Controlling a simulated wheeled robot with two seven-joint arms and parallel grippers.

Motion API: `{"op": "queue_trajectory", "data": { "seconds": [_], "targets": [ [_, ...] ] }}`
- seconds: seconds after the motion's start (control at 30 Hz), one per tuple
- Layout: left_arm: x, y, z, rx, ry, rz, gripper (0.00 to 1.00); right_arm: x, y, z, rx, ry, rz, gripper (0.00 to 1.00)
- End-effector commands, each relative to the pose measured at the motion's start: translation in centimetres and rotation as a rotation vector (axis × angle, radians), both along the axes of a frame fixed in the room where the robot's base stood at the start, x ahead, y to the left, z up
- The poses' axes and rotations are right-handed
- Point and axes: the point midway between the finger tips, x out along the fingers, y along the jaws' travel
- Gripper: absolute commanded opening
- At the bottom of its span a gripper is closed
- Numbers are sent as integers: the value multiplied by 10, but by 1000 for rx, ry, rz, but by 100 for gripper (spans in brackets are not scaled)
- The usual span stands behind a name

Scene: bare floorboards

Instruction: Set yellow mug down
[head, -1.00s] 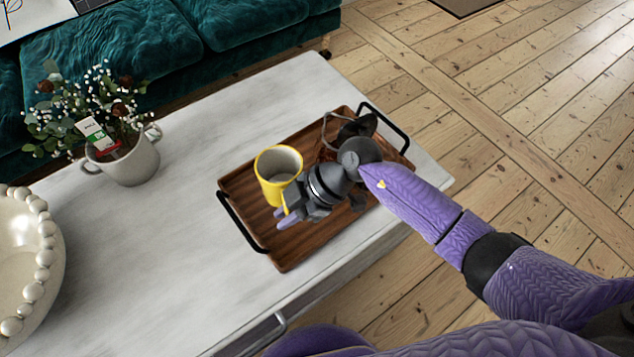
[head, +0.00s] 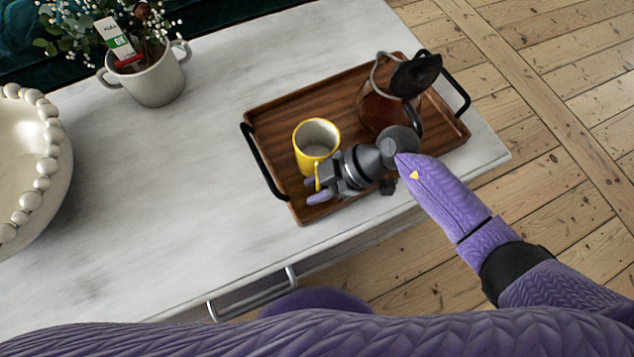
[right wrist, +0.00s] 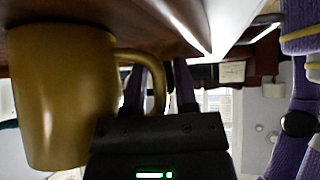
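The yellow mug (head: 302,155) is upright on the near left part of the brown wooden tray (head: 275,118), with its handle toward the tray's near edge. In the right wrist view, which is upside down, the mug (right wrist: 65,95) appears to rest with its base on the tray. My right gripper (head: 315,189) is at the handle. Its fingers look apart on either side of the handle, with a gap visible beside it. My left gripper is out of view.
A glass pot with a black lid (head: 385,105) stands on the tray, just behind my right wrist. Black handles rise at both tray ends. A white flower pot (head: 155,82) and a beaded bowl (head: 35,175) stand left on the pale table (head: 180,190), with clear room between.

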Motion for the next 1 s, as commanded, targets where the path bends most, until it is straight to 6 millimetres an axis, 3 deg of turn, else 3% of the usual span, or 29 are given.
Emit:
{"op": "queue_trajectory", "data": {
  "seconds": [0.37,0.7,0.83,1.0],
  "targets": [
    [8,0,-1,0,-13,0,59,0,0,4,0,-1,1,52],
    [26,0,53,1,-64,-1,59,7,-62,74,-2,-7,-2,52],
    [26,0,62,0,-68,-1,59,8,-78,86,-3,-3,-1,52],
    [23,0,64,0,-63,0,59,8,-85,89,0,0,0,52]
  ]
}}
